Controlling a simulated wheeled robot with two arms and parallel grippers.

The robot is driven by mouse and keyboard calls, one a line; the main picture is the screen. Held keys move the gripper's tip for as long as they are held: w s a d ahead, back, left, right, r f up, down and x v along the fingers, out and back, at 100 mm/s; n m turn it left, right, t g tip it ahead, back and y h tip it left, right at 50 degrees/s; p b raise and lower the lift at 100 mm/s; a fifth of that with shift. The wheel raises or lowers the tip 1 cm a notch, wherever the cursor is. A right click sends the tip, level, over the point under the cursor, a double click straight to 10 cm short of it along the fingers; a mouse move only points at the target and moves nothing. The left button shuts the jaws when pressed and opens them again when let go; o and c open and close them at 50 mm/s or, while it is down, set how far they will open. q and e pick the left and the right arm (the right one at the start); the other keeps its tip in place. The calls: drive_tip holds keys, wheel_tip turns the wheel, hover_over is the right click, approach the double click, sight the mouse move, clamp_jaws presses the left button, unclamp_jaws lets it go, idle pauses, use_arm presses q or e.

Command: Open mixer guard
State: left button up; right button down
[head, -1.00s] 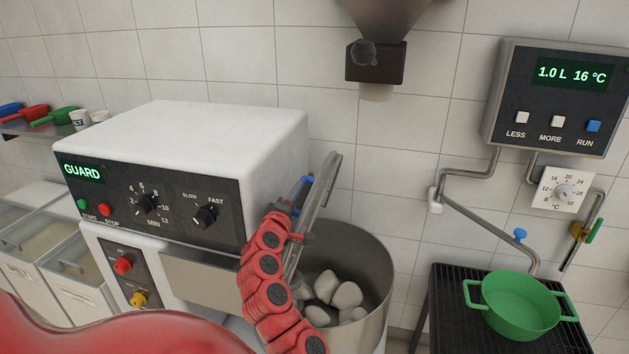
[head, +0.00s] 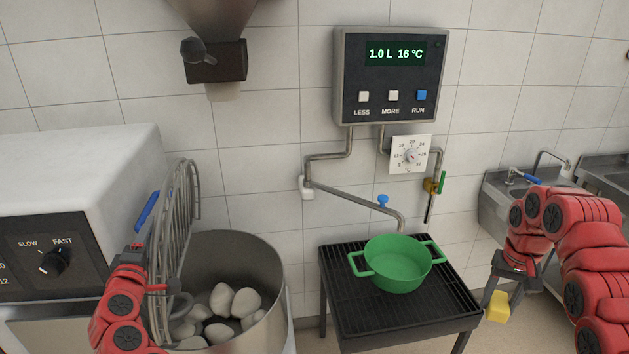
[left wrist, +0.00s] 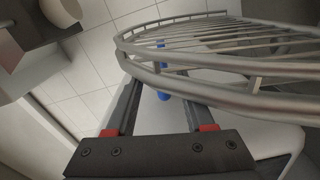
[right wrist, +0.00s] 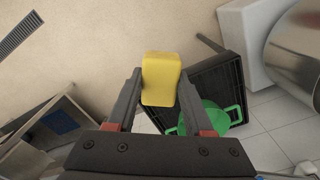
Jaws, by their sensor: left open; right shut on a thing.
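The mixer guard (head: 178,235) is a grey wire frame, raised steeply above the left side of the steel mixer bowl (head: 283,290). Its blue handle (head: 147,211) sticks up on its left side. My left gripper (head: 137,248) is open close beside the guard, just below the handle. In the left wrist view the guard's bars (left wrist: 225,75) cross above the open fingers (left wrist: 150,88), and blue shows between them; contact cannot be told. My right gripper (head: 500,283) is shut on a yellow block (right wrist: 160,78), away on the right.
Several pale lumps (head: 235,300) lie in the bowl. The white mixer housing (head: 80,175) stands left of the guard. A green pot (head: 398,265) sits on a black rack (head: 350,310). A hopper (head: 215,62) hangs above, and a water panel (head: 390,80) is on the wall.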

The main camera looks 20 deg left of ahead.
use_arm(q)
drive_tip(key=p+v, duration=0.1)
drive_tip(key=p, duration=0.1)
drive_tip(key=p+v, duration=0.1)
drive_tip(key=p, duration=0.1)
drive_tip(key=shift+s+r+p, duration=0.25)
drive_tip(key=shift+s+p, duration=0.05)
use_arm(e)
wheel_tip(320, 180, up, 4)
drive_tip(key=shift+r, duration=0.2)
use_arm(q)
drive_tip(key=shift+s+d+f+p, duration=0.1)
drive_tip(key=shift+s+d+p, duration=0.2)
drive_tip(key=shift+s+p, duration=0.2)
use_arm(e)
drive_tip(key=shift+s+r, duration=0.1)
drive_tip(key=shift+r, duration=0.5)
use_arm(q)
drive_tip(key=shift+w+d+f, duration=0.1)
drive_tip(key=shift+d+f, duration=0.05)
drive_tip(key=shift+d, duration=0.05)
